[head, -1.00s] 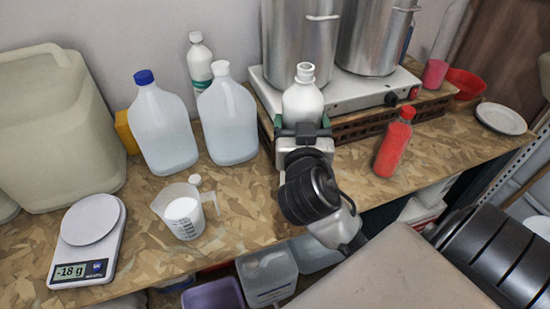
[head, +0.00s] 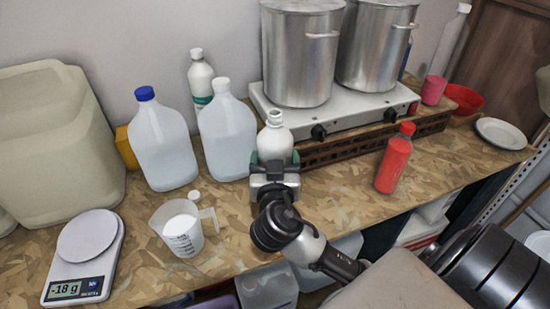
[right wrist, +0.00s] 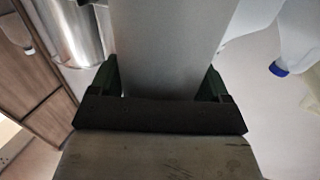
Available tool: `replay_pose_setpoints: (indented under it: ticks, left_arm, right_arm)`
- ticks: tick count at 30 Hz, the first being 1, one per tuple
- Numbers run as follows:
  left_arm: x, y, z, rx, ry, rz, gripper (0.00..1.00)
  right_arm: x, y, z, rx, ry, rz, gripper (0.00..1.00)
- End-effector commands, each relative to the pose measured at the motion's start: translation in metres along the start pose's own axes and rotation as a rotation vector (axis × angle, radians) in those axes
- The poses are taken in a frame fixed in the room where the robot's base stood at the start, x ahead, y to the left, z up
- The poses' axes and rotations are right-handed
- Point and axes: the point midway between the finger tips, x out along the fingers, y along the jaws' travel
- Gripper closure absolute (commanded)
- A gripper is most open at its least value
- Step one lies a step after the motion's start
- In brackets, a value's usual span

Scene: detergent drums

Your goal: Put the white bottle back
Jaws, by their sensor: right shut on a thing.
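The white bottle (head: 275,141) has a narrow neck, shows no cap and stands upright in my right gripper (head: 274,163). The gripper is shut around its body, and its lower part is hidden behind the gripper. In the right wrist view the bottle (right wrist: 168,45) is a pale grey surface between the green fingers of the gripper (right wrist: 166,82). It is in front of the stove and right of the clear jugs; I cannot tell whether its base touches the bench. A small white cap (head: 194,197) lies by the measuring cup. My left gripper is not in view.
A blue-capped jug (head: 162,140), a white-capped jug (head: 228,137) and a green-labelled bottle (head: 201,78) stand at the back. A measuring cup (head: 183,235) and scale (head: 85,260) are front left. A red bottle (head: 394,160) stands right, near the stove (head: 350,115). Bench between is clear.

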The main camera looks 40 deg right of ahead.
Motion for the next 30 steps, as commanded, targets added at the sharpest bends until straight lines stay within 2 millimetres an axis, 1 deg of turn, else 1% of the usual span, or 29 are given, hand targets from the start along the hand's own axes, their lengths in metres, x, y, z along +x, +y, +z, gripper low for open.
replay_pose_setpoints:
  ticks: [3,7,8,9,12,18,21,22,26,30]
  left_arm:
    - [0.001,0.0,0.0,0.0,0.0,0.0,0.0]
    - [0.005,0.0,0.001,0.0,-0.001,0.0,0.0]
    - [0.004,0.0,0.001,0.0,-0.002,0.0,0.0]
    - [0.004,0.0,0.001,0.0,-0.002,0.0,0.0]
    - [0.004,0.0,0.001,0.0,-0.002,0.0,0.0]
    - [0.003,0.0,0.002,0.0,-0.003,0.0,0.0]
    - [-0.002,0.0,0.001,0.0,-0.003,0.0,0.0]
    - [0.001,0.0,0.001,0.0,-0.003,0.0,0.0]
    - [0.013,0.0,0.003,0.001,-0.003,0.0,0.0]
    - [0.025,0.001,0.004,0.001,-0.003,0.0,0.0]
  right_arm:
    - [0.0,0.0,-0.002,0.002,0.004,0.0,0.5]
    - [0.0,0.0,0.002,0.003,0.004,0.0,0.5]
    - [0.0,0.0,0.003,0.001,0.0,0.0,0.19]
    - [0.0,0.0,0.002,0.001,0.0,0.0,0.13]
    - [0.0,0.0,0.002,0.001,0.0,0.0,0.0]
    - [0.0,0.0,0.002,0.0,0.0,0.0,0.0]
    - [0.0,0.0,-0.003,0.0,0.001,0.0,0.0]
    - [-0.002,0.0,-0.001,0.001,-0.001,-0.001,0.0]
    - [-0.024,-0.001,0.004,0.006,-0.002,-0.003,0.0]
    - [-0.056,-0.001,0.005,0.008,-0.004,-0.003,0.0]
